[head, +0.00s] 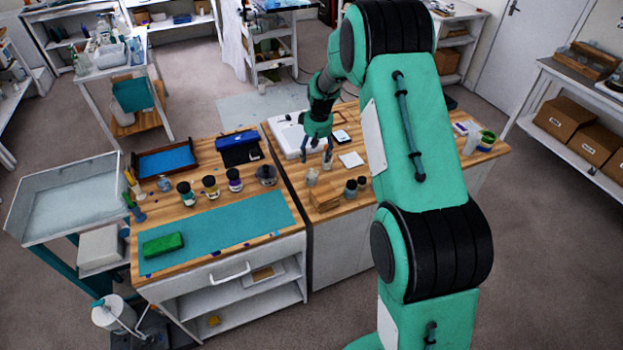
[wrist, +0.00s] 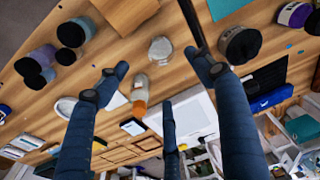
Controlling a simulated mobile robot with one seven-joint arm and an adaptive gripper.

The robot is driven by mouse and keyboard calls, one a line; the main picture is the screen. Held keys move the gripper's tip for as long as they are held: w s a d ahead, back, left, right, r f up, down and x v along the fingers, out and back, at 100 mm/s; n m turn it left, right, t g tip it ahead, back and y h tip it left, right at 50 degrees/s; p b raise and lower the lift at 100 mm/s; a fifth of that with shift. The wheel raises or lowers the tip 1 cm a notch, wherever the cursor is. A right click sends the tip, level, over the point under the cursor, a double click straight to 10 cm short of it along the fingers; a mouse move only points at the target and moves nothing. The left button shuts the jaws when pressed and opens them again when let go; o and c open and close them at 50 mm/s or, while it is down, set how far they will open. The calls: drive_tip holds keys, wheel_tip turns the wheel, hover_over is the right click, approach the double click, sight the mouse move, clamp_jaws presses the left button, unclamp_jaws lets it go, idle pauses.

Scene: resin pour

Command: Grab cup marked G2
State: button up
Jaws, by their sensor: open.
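No G2 marking is legible in either view, so I cannot tell which cup carries it. A small pale, clear-looking cup (head: 312,177) stands on the right wooden worktop; a round whitish cup top (wrist: 160,49) shows in the wrist view. An orange and white container (wrist: 140,97) lies beyond it in that picture. My gripper (head: 317,158) hangs above the worktop near the small containers, fingers pointing down. In the wrist view my gripper (wrist: 152,82) has its dark blue fingers spread apart, with nothing held between them.
Dark-lidded jars (head: 351,187) and a wooden block (head: 324,197) stand near the worktop's front. Paint jars (head: 210,187) line the left bench by a teal mat (head: 228,226). Part of the mat is bare.

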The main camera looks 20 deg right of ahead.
drive_tip(key=shift+f, duration=0.15)
approach(311, 175)
drive_tip(key=shift+s+a+f, duration=0.1)
drive_tip(key=shift+s+f, duration=0.3)
drive_tip(key=shift+f, duration=0.25)
drive_tip(key=shift+s+a+f, duration=0.1)
drive_tip(key=shift+s+f, duration=0.3)
drive_tip(key=shift+f, duration=0.2)
drive_tip(key=shift+f, duration=0.1)
drive_tip(key=shift+w+a+f, duration=0.1)
drive_tip(key=shift+w+f, duration=0.05)
drive_tip(key=shift+f, duration=1.1)
drive_tip(key=shift+w+a+f, duration=0.15)
drive_tip(key=shift+f, duration=1.1)
drive_tip(key=c, duration=1.3)
